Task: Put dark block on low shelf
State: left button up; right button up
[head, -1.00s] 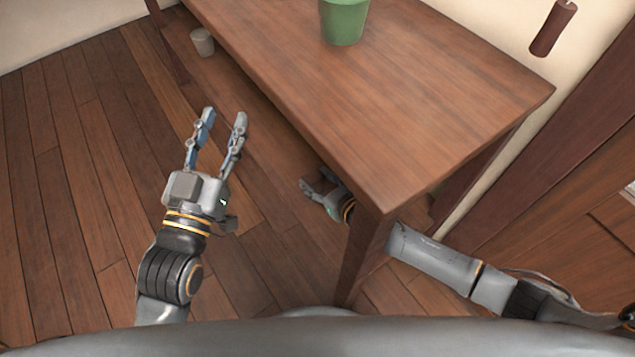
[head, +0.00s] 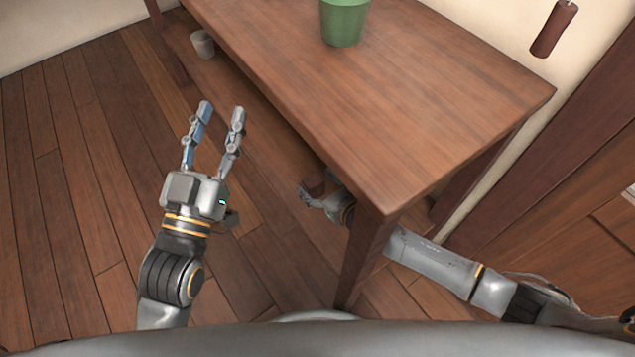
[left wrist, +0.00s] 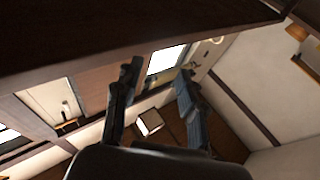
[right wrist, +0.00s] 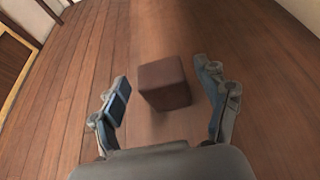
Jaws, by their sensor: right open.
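The dark block (right wrist: 164,84) is a small reddish-brown cube resting on a wooden plank surface in the right wrist view. My right gripper (right wrist: 163,92) is open, with one finger on each side of the block and visible gaps to both. In the head view the block (head: 314,185) shows at the right gripper, beside the table's near edge; part of that gripper is hidden under the tabletop. My left gripper (head: 220,112) is open and empty above the floor, left of the table. No low shelf can be clearly made out.
A wooden table (head: 400,110) fills the middle, with a green pot (head: 344,22) on it. A table leg (head: 362,258) stands close to my right forearm. A grey cup (head: 203,44) is on the floor at the far left. Open floor (head: 80,200) lies left.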

jog(key=shift+r, duration=0.1)
jog(key=shift+r, duration=0.15)
pick_arm(q)
jog(key=s+a+f+g+y+p, duration=0.1)
jog(key=f+g, duration=0.3)
jog(key=f, duration=0.3)
jog(key=s+a+f+g+y+p, duration=0.2)
jog(key=f+g, duration=0.3)
jog(key=f, duration=0.2)
jog(key=shift+s+f, duration=0.15)
jog(key=shift+f, duration=0.05)
pick_arm(e)
jog(key=v, duration=1.2)
